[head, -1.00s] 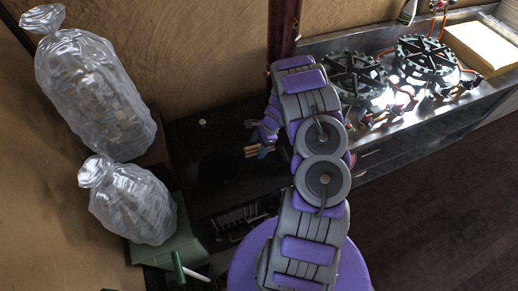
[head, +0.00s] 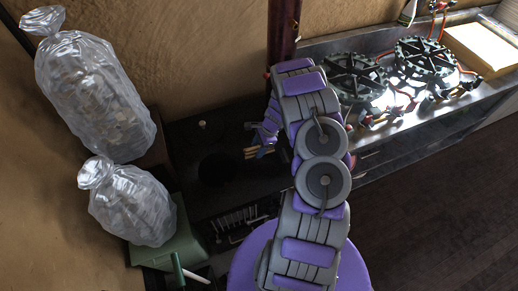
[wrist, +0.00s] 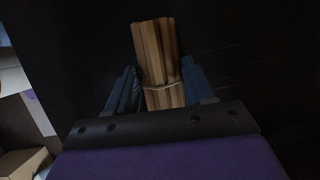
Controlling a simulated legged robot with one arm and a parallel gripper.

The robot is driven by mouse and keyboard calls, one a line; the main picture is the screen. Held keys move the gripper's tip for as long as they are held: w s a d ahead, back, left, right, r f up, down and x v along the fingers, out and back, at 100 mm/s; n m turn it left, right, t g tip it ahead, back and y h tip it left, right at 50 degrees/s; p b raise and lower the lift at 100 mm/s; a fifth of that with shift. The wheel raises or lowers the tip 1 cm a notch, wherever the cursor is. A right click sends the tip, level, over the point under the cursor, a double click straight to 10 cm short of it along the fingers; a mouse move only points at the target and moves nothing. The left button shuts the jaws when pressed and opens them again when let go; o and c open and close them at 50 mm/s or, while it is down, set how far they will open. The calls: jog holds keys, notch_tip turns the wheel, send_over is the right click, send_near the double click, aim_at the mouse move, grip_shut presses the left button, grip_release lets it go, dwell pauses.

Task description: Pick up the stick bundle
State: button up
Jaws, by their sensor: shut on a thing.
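The stick bundle (wrist: 158,50) is a tied bunch of light brown wooden sticks with a band around it. In the wrist view it stands out from between the two dark blue fingers of my gripper (wrist: 160,90), which is shut on it. In the head view the sticks (head: 252,153) show as small tan ends beside my gripper (head: 262,143), over the black cabinet top. Most of the bundle is hidden by my gripper there. I cannot tell whether the bundle touches the surface.
Two clear plastic bags (head: 97,85) (head: 133,203) stand at the left, near a green box (head: 178,245). A metal counter (head: 440,110) with two black round burners (head: 425,60) and a pale block (head: 482,48) is at the right. The dark floor (head: 440,210) is clear.

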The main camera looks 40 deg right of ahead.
aim_at(255, 147)
jog(key=shift+r, duration=0.1)
jog(key=shift+r, duration=0.6)
notch_tip(255, 147, up, 3)
jog(key=shift+f+p, duration=0.2)
jog(key=shift+p, duration=0.55)
jog(key=s, duration=0.5)
jog(key=s+d+p, duration=0.1)
jog(key=s, duration=0.4)
jog(key=s+r+p, duration=0.1)
jog(key=s, duration=0.5)
jog(key=shift+d, duration=0.25)
